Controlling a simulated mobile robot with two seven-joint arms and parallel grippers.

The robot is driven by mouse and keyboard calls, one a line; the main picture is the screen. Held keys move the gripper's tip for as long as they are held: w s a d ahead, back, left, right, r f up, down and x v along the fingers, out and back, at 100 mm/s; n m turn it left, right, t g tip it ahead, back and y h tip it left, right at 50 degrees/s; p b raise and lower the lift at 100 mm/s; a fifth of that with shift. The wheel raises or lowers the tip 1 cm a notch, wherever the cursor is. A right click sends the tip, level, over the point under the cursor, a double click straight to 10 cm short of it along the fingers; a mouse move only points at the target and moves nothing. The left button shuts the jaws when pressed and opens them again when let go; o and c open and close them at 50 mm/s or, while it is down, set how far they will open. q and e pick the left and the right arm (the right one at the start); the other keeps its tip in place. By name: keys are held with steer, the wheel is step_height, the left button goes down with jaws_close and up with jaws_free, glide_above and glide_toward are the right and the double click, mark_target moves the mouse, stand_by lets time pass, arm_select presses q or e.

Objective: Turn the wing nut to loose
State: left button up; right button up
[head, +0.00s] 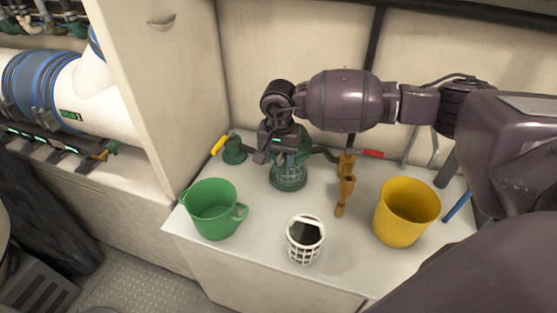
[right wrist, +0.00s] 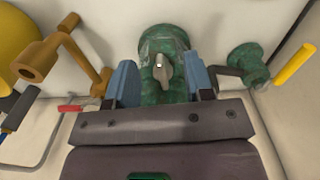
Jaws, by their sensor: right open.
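In the right wrist view, the silver-grey wing nut (right wrist: 163,72) sits on top of the green strainer body (right wrist: 158,45). My right gripper (right wrist: 162,84) is open, with one blue-grey finger on each side of the green body and the nut in the gap between them. The fingers look clear of the nut. In the head view, my right gripper (head: 281,153) hangs over the green strainer (head: 288,180) at the back of the white counter and hides the nut. My left gripper is not in view.
A green jug (head: 213,212), a white basket (head: 304,240) and a yellow bucket (head: 405,215) stand along the counter's front. A bronze fitting (head: 345,187) is right of the strainer. A green valve (head: 234,150) with a yellow handle is left of it, near the cabinet wall.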

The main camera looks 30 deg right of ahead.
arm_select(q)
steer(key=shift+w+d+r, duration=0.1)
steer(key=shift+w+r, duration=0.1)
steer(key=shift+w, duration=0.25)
arm_select(e)
steer(key=shift+f, duration=0.75)
steer(key=c, duration=0.7)
jaws_close()
steer(key=shift+w+a+m, duration=0.1)
steer(key=shift+w+m, duration=0.05)
steer(key=shift+m, duration=1.45)
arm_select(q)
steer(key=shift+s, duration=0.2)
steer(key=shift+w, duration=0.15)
